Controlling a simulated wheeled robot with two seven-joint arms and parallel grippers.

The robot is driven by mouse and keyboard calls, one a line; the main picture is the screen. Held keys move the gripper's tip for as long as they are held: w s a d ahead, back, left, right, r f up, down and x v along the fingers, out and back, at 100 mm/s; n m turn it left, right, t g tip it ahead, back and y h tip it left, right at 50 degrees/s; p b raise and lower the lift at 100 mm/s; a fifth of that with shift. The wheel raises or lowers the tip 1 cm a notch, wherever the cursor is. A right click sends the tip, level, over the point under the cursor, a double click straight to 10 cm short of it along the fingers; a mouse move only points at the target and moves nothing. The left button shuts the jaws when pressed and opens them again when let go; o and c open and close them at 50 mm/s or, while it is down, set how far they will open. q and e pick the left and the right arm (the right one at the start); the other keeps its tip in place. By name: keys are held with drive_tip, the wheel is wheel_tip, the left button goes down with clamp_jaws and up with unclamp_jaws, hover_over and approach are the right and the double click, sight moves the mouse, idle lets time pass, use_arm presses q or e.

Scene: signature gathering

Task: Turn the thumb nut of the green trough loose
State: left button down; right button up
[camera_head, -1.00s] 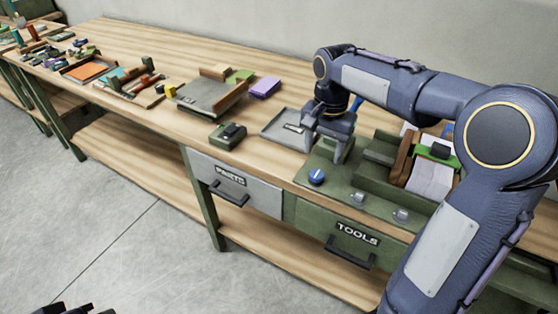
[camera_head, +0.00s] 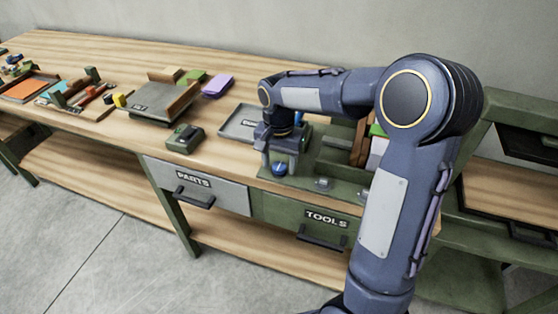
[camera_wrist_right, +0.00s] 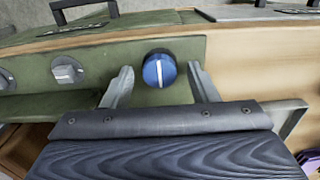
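The green trough (camera_head: 342,188) sits at the right end of the bench, partly hidden behind my right arm. Its thumb nut is a blue round knob with a white line, low on the trough's left front in the head view (camera_head: 279,169). It also shows in the right wrist view (camera_wrist_right: 159,70), with the white line nearly upright in the picture. My right gripper (camera_head: 279,164) is open above the nut. In the wrist view its fingers (camera_wrist_right: 161,80) are spread to either side of the nut, with gaps showing. My left gripper is not in view.
Grey knobs (camera_head: 323,183) sit on the trough to the right of the nut. A grey tray (camera_head: 238,124) and a dark green box (camera_head: 185,138) lie to the left. Drawers marked PARTS (camera_head: 198,187) and TOOLS (camera_head: 300,217) are below the bench edge.

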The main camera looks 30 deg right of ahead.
drive_tip(key=c, duration=0.9)
drive_tip(key=shift+n, duration=0.4)
drive_tip(key=n+p, duration=0.1)
drive_tip(key=n, duration=0.2)
drive_tip(key=shift+r+n, duration=0.1)
drive_tip(key=shift+n, duration=0.2)
drive_tip(key=n, duration=0.4)
drive_tip(key=shift+n+p, duration=0.3)
drive_tip(key=shift+p, duration=0.1)
drive_tip(key=n, duration=0.4)
drive_tip(key=shift+n+p, duration=0.3)
drive_tip(key=shift+p, duration=0.1)
drive_tip(key=shift+n+p, duration=0.35)
drive_tip(key=shift+n, duration=1.85)
